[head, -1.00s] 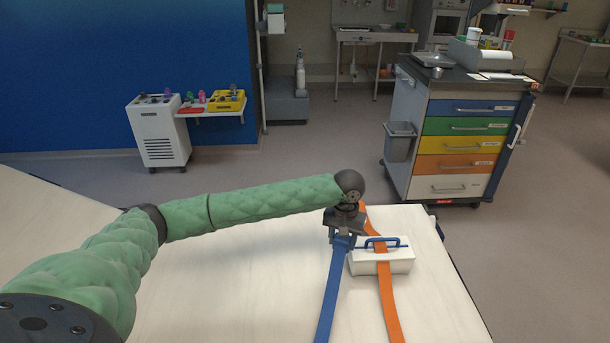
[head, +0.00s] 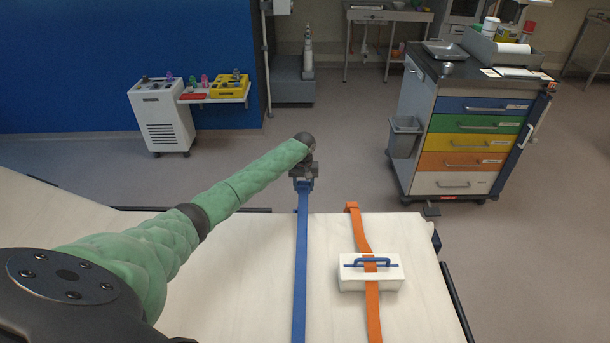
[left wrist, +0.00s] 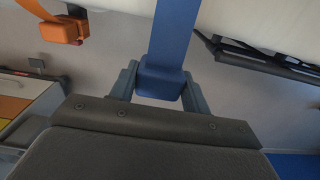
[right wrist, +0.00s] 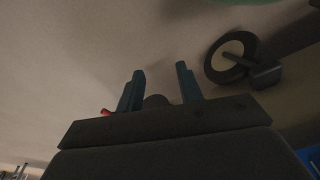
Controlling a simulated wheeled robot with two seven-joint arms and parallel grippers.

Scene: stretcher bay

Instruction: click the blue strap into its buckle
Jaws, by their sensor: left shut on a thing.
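The blue strap (head: 302,265) runs straight along the pale stretcher top to its far edge. My left gripper (head: 304,184) is at that edge and is shut on the strap's blue end block. In the left wrist view the block (left wrist: 160,82) sits between both fingers, with the strap (left wrist: 172,30) leading up from it. No separate blue buckle can be made out. My right gripper (right wrist: 160,88) shows only in the right wrist view, open and empty, over the floor near a caster wheel (right wrist: 230,58).
An orange strap (head: 374,318) crosses a white box (head: 351,283) with a blue handle (head: 372,262). Its orange end piece (left wrist: 62,32) hangs over the stretcher's far edge. A drawer cart (head: 465,143) stands beyond at the right. Floor is free past the far edge.

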